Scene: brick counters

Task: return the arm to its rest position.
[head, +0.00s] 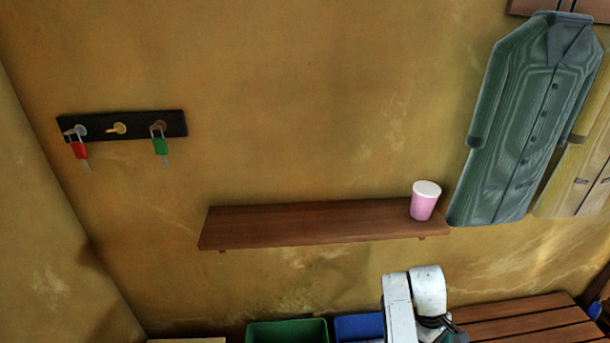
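My white arm (414,296) is folded at the bottom edge of the head view, right of centre. A dark part at its end, which looks like my gripper (449,332), is partly cut off by the bottom edge. Its fingers cannot be made out, so I cannot tell whether it is open or shut or holds anything. The arm shows below the right end of a wooden wall shelf, in front of a slatted bench.
The shelf (310,224) carries a pink cup (424,204) at its right end. A key rack (140,125) hangs at left, coats (530,120) at right. Green (287,332) and blue (359,327) bins stand left of the arm; the wooden bench (525,320) is at right.

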